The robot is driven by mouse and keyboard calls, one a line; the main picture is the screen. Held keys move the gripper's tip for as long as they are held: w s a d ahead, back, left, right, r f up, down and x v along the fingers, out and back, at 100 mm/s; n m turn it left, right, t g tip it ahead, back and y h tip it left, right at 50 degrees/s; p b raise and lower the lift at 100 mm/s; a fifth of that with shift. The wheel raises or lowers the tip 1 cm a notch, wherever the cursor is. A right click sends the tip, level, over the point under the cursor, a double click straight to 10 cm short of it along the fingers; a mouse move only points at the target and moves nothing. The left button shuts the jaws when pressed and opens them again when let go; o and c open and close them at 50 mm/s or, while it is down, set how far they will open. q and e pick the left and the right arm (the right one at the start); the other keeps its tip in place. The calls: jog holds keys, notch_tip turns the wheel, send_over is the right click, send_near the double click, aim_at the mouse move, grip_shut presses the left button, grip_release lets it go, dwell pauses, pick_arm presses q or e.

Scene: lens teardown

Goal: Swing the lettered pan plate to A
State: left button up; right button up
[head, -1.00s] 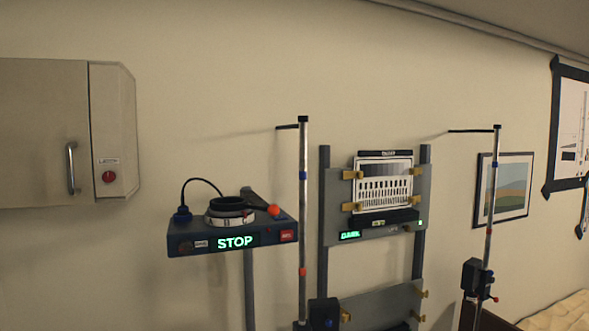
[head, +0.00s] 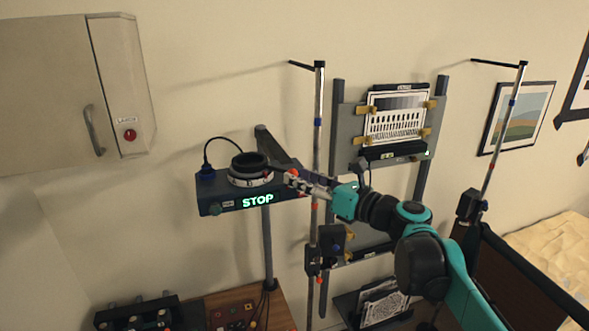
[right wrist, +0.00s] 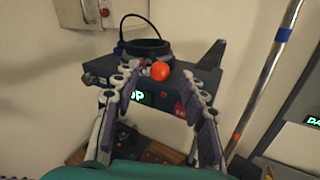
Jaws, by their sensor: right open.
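The pan plate looks to be the round black-and-white ring (head: 250,172) on top of a dark box (head: 215,200) with a green "STOP" display; it also shows in the right wrist view (right wrist: 147,52). Its letters are too small to read. An orange-red ball knob (right wrist: 160,71) stands in front of the ring in the right wrist view, on a lever that is mostly hidden. My right gripper (right wrist: 160,84) is open and empty, its two fingers on either side of the knob; I cannot tell whether they touch it. My right gripper (head: 292,178) also shows at the box's right side. My left gripper is out of view.
A chrome pole (head: 319,130) stands just right of the box, close to my right arm. A rack (head: 345,130) with a slotted chart (head: 397,118) is behind. A wall cabinet (head: 50,95) hangs at the left. A wooden bench (head: 270,300) lies below.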

aim_at(264, 167)
jog(key=x, duration=0.3)
jog(key=shift+w+a, duration=0.1)
jog(key=shift+w, duration=0.05)
grip_shut()
jog(key=shift+a, duration=0.1)
